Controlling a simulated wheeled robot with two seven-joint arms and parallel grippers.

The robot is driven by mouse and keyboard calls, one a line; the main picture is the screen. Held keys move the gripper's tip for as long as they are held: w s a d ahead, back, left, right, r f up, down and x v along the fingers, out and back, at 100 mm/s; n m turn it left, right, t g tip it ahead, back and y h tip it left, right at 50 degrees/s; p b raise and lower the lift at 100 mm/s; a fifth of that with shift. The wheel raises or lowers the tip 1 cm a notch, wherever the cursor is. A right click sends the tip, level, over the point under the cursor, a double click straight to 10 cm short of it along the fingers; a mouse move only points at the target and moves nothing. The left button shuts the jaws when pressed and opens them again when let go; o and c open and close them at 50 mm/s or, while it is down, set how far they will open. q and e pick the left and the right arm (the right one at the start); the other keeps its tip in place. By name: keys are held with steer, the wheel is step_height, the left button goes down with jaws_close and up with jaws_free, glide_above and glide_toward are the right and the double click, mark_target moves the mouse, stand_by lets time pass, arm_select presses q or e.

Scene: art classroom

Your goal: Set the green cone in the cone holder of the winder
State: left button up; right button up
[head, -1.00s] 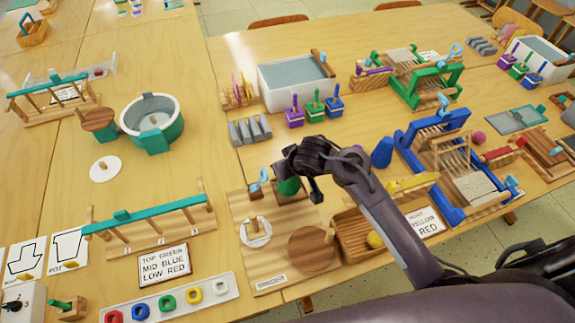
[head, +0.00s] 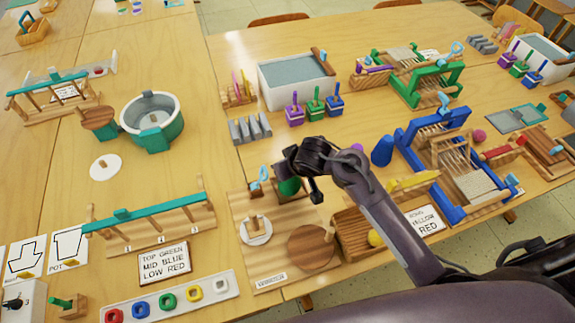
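The green cone (head: 290,187) is under my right gripper (head: 299,183), near the back edge of the winder's wooden board (head: 278,258). The gripper and arm partly cover the cone. One dark finger hangs to the right of the cone and the other is near its upper left. I cannot tell whether they touch it or whether the cone rests on the board. The board carries a peg on a white disc (head: 257,238), a round brown disc (head: 311,248) and a small block with a light blue hook (head: 259,180). I cannot tell which part is the cone holder. My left gripper is out of view.
A blue cone (head: 382,152) stands right of my arm, beside a blue loom (head: 440,165). A wooden crate with a yellow ball (head: 376,238) adjoins the winder. A grey ridged rack (head: 250,130) and several colored pots stand behind. A teal-topped rack (head: 150,222) is to the left.

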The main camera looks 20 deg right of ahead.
stand_by(0.4)
steer(key=o, duration=1.1)
steer(key=shift+o, duration=0.2)
steer(key=p+v, duration=0.2)
steer(key=v, duration=0.5)
steer(key=shift+s+r, duration=0.25)
steer(key=shift+r, duration=0.05)
steer(key=shift+d+f, duration=0.1)
